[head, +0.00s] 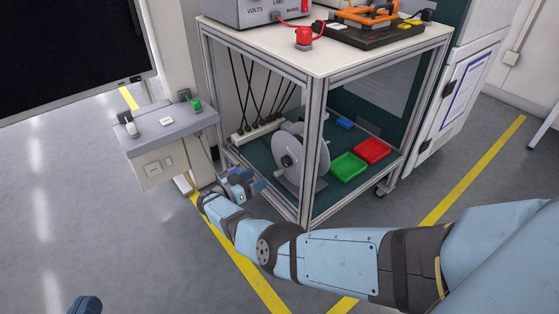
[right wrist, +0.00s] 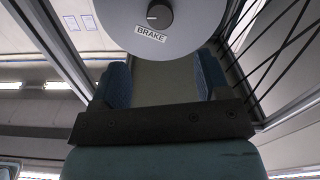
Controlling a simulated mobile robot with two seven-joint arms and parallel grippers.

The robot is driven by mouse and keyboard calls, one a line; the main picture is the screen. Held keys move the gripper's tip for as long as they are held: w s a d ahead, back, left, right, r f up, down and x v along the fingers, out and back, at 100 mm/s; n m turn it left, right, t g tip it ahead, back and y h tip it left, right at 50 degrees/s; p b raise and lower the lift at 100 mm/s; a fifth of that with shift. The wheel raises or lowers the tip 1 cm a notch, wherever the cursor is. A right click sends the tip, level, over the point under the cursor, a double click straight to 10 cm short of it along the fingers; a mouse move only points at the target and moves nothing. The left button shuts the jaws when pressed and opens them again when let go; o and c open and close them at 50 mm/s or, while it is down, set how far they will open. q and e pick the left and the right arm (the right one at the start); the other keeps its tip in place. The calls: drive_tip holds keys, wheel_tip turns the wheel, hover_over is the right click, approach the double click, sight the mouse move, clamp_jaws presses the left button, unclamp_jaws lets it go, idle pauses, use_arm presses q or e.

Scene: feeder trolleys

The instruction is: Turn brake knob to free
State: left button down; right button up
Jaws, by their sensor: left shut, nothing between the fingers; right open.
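The brake knob (right wrist: 159,15) is a dark round knob on a pale grey disc (right wrist: 190,30). A white mark on it points left in the right wrist view, above a label reading BRAKE (right wrist: 151,34). In the head view the grey disc (head: 309,165) stands on the trolley's lower shelf with a dark knob (head: 286,160) on its face. My right gripper (head: 250,183) is open and empty, in front of and left of the disc. Its two blue fingers (right wrist: 163,82) are spread below the knob, apart from it. My left gripper (head: 86,305) barely shows at the bottom left edge, shut and empty.
The trolley frame (head: 313,140) has an upright post close to the disc. A green tray (head: 348,167) and a red tray (head: 372,151) lie right of it. Black cables (head: 262,95) hang behind. A grey console (head: 170,135) stands left; open floor lies in front.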

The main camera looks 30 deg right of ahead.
sight(284, 163)
drive_tip(key=d, duration=0.8)
drive_tip(key=w+d+b, duration=0.1)
drive_tip(key=d, duration=0.3)
drive_tip(key=c, duration=0.9)
